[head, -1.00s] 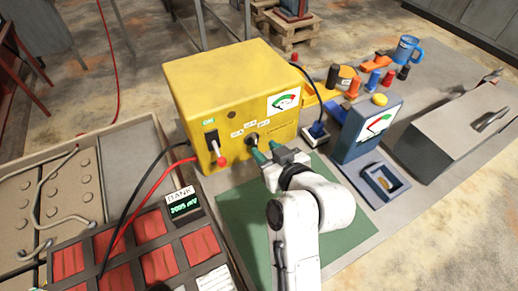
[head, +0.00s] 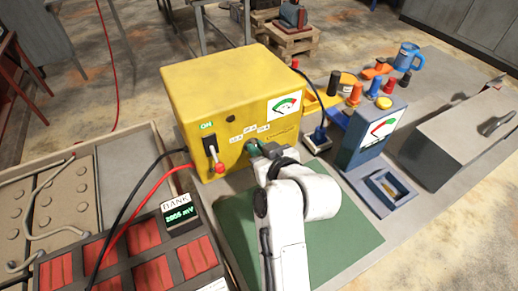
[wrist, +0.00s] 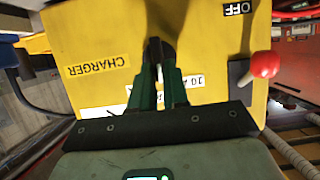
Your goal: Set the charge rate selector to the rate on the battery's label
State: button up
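The yellow charger (head: 240,90) stands at the bench's back left, with small white rate labels (head: 249,132) on its front. The charge rate selector (wrist: 156,48) is a dark knob, seen in the wrist view between the green fingertips. My gripper (wrist: 160,70) is at the charger's front face, its fingers close together around the knob. In the head view my gripper (head: 257,149) mostly hides the knob, so its pointing cannot be read. A "10 A" label (wrist: 197,80) shows upside down beside the fingers. The battery bank (head: 130,245) sits front left; its white label is cut off and unreadable.
A red-balled lever (head: 219,166) hangs down left of the selector. Black and red cables run from charger to bank. A display (head: 178,213) stands on the bank. A blue meter (head: 370,135) is at right. The green mat (head: 330,235) looks clear beneath my arm.

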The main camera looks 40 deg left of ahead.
grip_shut()
jog(key=shift+w+d+m, duration=0.1)
jog(key=shift+m, duration=0.2)
jog(key=shift+w+d+f+m+g+y, duration=0.15)
jog(key=shift+m+g+y, duration=0.3)
jog(key=shift+m, duration=0.5)
jog(key=shift+w+f+m+g+y, duration=0.1)
jog(key=shift+w+m+g+y, duration=0.2)
jog(key=shift+m+g, duration=0.5)
jog(key=shift+w+d+f+m+g+y, duration=0.15)
jog(key=shift+m+g+y, duration=0.25)
jog(key=shift+m, duration=0.65)
jog(key=o, duration=0.5)
grip_release()
jog(key=shift+r, duration=0.1)
